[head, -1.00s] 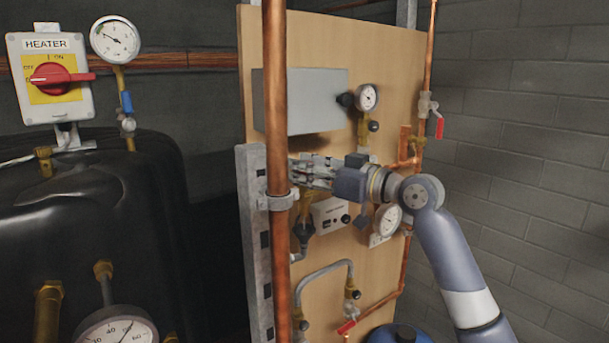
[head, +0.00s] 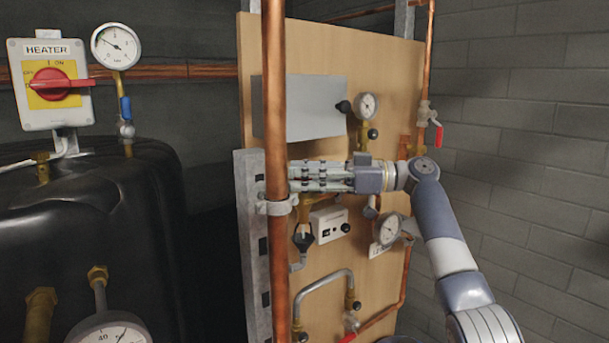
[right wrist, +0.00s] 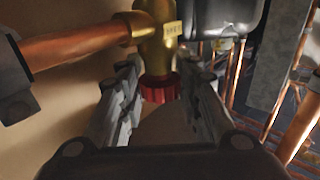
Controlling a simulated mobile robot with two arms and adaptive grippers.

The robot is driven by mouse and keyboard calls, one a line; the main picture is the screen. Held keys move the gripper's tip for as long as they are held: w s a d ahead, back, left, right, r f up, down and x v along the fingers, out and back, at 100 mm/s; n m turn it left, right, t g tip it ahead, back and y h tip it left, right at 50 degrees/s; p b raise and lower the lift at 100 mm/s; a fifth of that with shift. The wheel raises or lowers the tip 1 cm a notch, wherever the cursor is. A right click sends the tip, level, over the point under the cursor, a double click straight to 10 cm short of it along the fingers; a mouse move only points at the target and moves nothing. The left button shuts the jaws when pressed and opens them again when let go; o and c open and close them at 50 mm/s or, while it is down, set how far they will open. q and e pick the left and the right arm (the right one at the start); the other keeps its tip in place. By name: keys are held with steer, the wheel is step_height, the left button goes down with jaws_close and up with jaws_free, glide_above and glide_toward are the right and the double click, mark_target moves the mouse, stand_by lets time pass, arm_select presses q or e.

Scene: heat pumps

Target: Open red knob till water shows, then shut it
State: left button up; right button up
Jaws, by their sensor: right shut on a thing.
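The red knob (right wrist: 160,90) sits below a brass valve body (right wrist: 156,45) in the right wrist view. The fingers of my right gripper (right wrist: 158,92) stand on either side of it and are shut on it. In the head view my right gripper (head: 302,177) reaches left across the wooden panel, with its tips close to the vertical copper pipe. The knob is hidden there behind the gripper and pipe. I see no water in either view. My left gripper is not in view.
The thick copper pipe (head: 274,110) stands in front of the panel (head: 390,60). A grey box (head: 305,105), gauges (head: 367,104) and a red-handled valve (head: 437,135) are nearby. A black tank (head: 90,215) and heater switch (head: 52,83) are at the left.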

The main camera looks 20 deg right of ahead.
steer(key=shift+f+g, duration=0.1)
steer(key=shift+g, duration=0.2)
steer(key=o, duration=1.1)
steer(key=v, duration=1.2)
